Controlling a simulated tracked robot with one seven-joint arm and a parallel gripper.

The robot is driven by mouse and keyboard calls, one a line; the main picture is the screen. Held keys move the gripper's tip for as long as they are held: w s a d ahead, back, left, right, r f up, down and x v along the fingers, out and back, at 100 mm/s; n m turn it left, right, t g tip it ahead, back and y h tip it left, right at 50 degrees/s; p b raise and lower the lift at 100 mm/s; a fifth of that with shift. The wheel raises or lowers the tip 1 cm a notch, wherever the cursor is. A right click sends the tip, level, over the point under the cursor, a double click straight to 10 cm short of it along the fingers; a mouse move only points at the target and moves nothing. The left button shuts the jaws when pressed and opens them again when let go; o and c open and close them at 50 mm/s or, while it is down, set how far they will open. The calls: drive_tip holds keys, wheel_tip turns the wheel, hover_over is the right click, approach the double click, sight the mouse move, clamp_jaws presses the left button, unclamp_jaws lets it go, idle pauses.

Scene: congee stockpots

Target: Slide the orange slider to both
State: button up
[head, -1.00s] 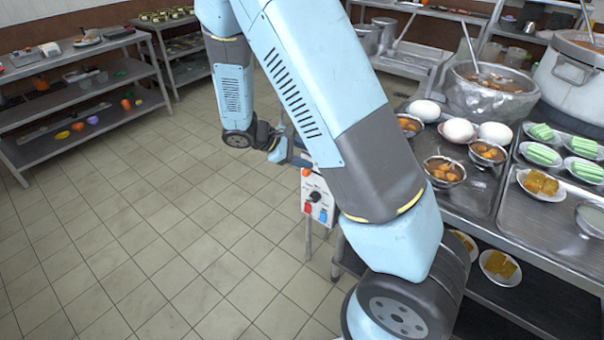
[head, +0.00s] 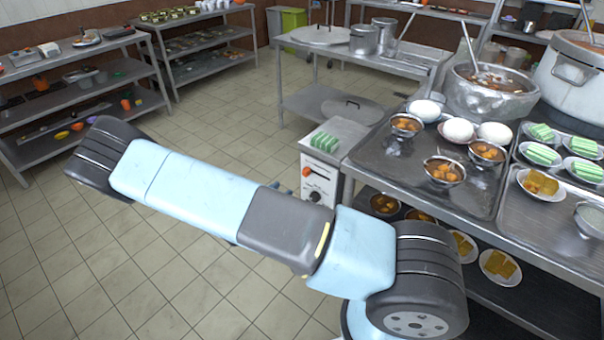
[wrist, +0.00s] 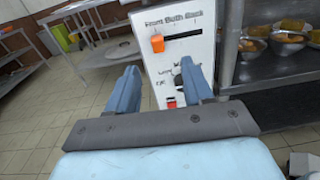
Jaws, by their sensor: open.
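The orange slider (wrist: 157,43) sits at the left end of a dark horizontal slot on a white control panel (wrist: 147,78), under the word Front in the label "Front Both Back". Both is over the middle of the slot. The slider also shows small in the head view (head: 306,171), on the upright front of a grey unit. My gripper (wrist: 160,78) is open and empty, its blue fingers below the slider in the wrist picture. Contact with the panel cannot be told. The right finger partly hides a black knob (wrist: 178,82).
A red switch (wrist: 171,102) is low on the panel. Green-striped food (head: 326,141) lies on top of the unit. A metal counter (head: 470,205) with bowls and plates stands close on the right. Open tiled floor (head: 190,270) lies to the left.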

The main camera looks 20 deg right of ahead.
sight(304, 172)
drive_tip(key=shift+n+t, duration=0.3)
drive_tip(key=x, duration=0.9)
drive_tip(key=f+x, duration=0.1)
drive_tip(key=x, duration=0.3)
drive_tip(key=shift+w+d, duration=0.15)
drive_tip(key=shift+w, duration=0.2)
drive_tip(key=shift+r, duration=0.1)
clamp_jaws()
